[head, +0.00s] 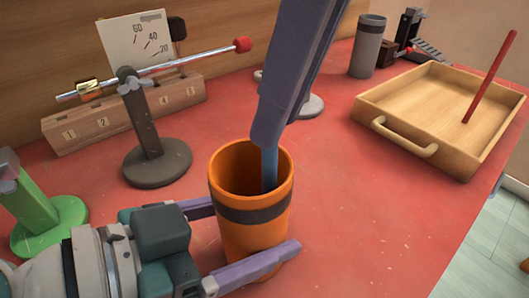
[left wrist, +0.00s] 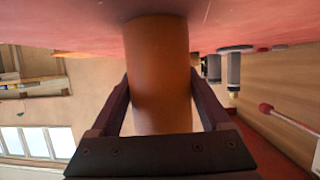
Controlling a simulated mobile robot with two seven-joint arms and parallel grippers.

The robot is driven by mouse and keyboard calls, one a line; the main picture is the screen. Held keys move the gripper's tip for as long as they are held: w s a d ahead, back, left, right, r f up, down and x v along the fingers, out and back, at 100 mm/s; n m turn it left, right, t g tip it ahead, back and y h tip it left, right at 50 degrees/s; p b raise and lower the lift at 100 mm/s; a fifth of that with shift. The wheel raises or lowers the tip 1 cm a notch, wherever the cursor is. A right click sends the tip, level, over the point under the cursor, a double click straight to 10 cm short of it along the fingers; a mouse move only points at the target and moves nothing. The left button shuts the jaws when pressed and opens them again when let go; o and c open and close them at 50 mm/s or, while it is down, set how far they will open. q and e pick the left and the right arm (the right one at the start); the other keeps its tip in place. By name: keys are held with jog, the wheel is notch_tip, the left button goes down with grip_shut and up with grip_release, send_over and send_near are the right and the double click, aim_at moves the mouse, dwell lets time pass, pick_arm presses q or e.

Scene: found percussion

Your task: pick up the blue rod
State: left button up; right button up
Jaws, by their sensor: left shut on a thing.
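The blue rod (head: 269,172) stands inside an orange cup with a dark band (head: 248,238); its lower end is hidden in the cup. My right gripper (head: 268,132) comes down from above, its fingers over the upper part of the rod. The fingers are seen nearly edge-on, so whether they close on the rod is unclear. My left gripper (head: 247,232) is shut on the cup from the left, with one finger in front and one behind. In the left wrist view the cup (left wrist: 160,75) sits between both fingers.
A wooden tray (head: 395,107) with a red rod (head: 489,77) stands at the right. A grey canister (head: 367,48) is behind it. A balance stand (head: 148,135), numbered wooden block (head: 115,122) and green stand (head: 40,205) are left. The red table front right is clear.

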aim_at(263, 158)
jog(key=x, duration=0.7)
jog(key=shift+s, duration=0.1)
jog(key=shift+c, duration=0.3)
grip_shut()
